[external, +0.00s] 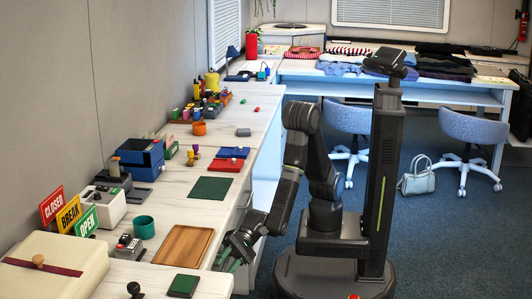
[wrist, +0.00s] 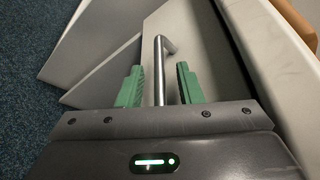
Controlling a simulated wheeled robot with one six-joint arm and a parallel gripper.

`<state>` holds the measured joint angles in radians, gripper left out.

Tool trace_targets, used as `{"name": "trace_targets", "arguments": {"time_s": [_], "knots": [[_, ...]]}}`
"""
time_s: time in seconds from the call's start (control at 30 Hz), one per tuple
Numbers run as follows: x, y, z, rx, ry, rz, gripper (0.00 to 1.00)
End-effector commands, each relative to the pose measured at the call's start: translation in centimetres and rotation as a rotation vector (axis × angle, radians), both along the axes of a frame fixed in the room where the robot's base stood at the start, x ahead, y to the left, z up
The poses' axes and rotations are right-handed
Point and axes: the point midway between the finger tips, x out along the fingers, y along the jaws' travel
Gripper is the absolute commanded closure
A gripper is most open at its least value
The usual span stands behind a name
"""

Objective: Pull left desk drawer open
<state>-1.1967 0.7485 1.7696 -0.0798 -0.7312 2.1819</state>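My gripper (external: 229,257) is low at the front of the white desk (external: 222,211), below the desktop edge. In the wrist view my gripper (wrist: 160,88) is open, with one green finger on each side of a metal bar handle (wrist: 159,70). The handle stands between the fingers with a gap on both sides. It is fixed to a pale drawer front (wrist: 195,32). In the external view a drawer handle (external: 246,199) shows faintly on the desk front. The drawer at my gripper is mostly hidden by my arm there.
Blue chairs (external: 347,118) and a light handbag (external: 417,178) are at the back. Blue carpet is clear to the right.

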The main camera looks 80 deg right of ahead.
Motion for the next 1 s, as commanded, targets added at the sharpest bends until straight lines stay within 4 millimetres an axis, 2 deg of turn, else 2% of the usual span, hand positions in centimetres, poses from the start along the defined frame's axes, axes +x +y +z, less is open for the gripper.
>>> {"name": "trace_targets", "arguments": {"time_s": [0.07, 0.2, 0.23, 0.57, 0.67, 0.77, 1.0], "knots": [[0.0, 0.0, 0.0, 0.0, 0.0, 0.0, 0.7], [0.0, 0.0, 0.0, 0.0, 0.0, 0.0, 0.97], [0.0, 0.0, 0.0, 0.0, 0.0, 0.0, 1.0], [-0.6, 0.0, 0.0, 0.0, 0.0, 0.002, 1.0], [-1.9, 0.0, -0.2, 0.0, 0.0, 0.004, 1.0], [-3.9, 0.1, -0.2, 0.001, 0.0, 0.007, 1.0], [-11.3, 0.1, -0.3, 0.003, 0.002, 0.01, 1.0]]}}
